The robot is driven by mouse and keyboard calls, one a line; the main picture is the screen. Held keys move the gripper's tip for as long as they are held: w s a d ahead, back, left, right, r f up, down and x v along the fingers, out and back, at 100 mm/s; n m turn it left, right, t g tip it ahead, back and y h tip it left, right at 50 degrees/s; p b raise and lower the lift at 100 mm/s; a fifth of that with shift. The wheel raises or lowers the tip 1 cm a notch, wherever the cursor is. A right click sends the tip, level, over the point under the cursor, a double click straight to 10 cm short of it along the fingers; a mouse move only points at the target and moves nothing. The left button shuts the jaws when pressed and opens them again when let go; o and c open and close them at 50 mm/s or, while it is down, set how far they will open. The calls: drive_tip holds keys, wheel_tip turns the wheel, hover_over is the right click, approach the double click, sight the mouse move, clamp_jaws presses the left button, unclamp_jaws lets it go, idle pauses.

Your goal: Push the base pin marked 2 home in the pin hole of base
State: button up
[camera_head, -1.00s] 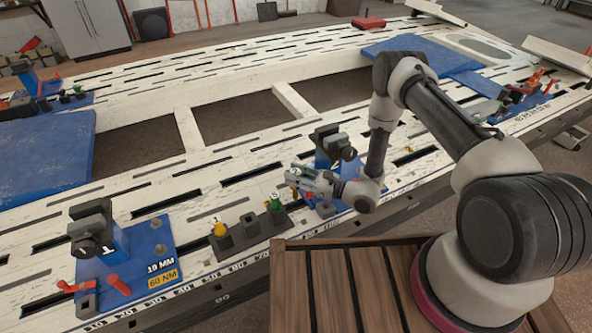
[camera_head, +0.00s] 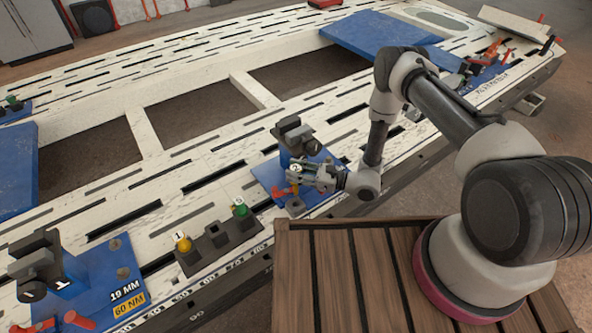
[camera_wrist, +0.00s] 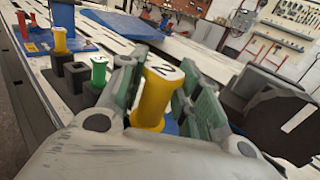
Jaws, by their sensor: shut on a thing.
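The yellow pin marked 2 (camera_wrist: 155,95) stands between the green-padded fingers of my gripper (camera_wrist: 160,100) in the wrist view. In the head view my gripper (camera_head: 300,174) is shut on this pin, of which only a small yellow part (camera_head: 295,187) shows. They are over the right-hand blue base plate (camera_head: 265,175), beside its dark clamp post (camera_head: 294,138). A grey block (camera_head: 295,206) is just below the gripper at the plate's front. I cannot tell whether the pin's lower end is in a hole; it is hidden.
A dark pin rack (camera_head: 216,238) to the left holds yellow pin 1 (camera_head: 183,243) and a green pin (camera_head: 240,209), with empty places between. Another blue base (camera_head: 85,285) with clamp and red handles is at lower left. Red handles (camera_head: 284,193) sit close to my gripper.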

drive_tip(key=shift+f, duration=6.65)
drive_tip(key=o, duration=1.3)
drive_tip(key=shift+c, duration=0.2)
drive_tip(key=v, duration=1.2)
